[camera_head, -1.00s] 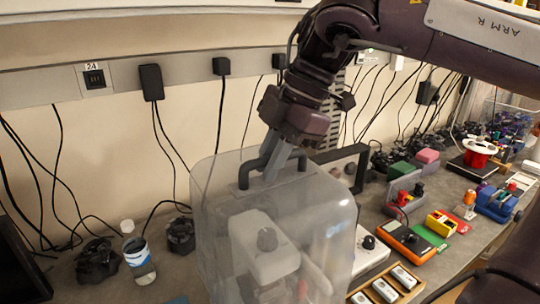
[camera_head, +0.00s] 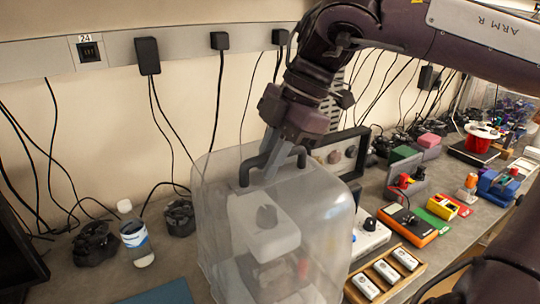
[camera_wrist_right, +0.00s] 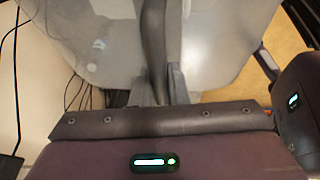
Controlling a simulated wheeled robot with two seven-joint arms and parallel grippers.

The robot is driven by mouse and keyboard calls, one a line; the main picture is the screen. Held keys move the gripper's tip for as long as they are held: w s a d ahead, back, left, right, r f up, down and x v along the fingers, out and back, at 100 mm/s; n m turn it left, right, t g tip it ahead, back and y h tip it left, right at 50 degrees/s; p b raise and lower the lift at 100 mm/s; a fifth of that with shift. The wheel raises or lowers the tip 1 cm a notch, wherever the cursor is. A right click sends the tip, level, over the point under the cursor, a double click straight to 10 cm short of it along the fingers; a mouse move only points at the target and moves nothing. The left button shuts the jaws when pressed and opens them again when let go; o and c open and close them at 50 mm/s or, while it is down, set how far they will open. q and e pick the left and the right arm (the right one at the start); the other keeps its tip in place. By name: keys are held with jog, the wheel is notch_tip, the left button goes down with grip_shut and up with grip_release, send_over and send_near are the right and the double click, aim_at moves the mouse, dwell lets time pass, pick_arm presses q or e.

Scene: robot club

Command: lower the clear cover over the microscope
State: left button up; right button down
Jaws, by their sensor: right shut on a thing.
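The clear cover (camera_head: 335,225) is a translucent box with a black handle (camera_head: 246,170) on top. My right gripper (camera_head: 272,170) is shut on that handle from above. The white microscope (camera_head: 262,222) with a dark knob shows through the cover's walls, and the cover surrounds its visible upper part. The cover's lower edge is out of frame, so I cannot tell whether it touches the bench. In the right wrist view the cover (camera_wrist_right: 100,45) fills the upper part, with the dark handle (camera_wrist_right: 153,45) running between the fingers. My left gripper is not in view.
A blue mat (camera_head: 160,294) lies in front. To the right are a white instrument (camera_head: 368,236), a wooden tray (camera_head: 402,284) and an orange meter (camera_head: 408,225). Cables hang along the wall.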

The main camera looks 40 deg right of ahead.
aim_at(276, 178)
jog(key=shift+f+b, duration=1.8)
jog(key=shift+f, duration=1.15)
jog(key=shift+s+f+b, duration=0.1)
jog(key=shift+f+b, duration=0.35)
jog(key=shift+f, duration=0.4)
jog(key=c, duration=1.3)
grip_release()
jog(key=v, duration=0.8)
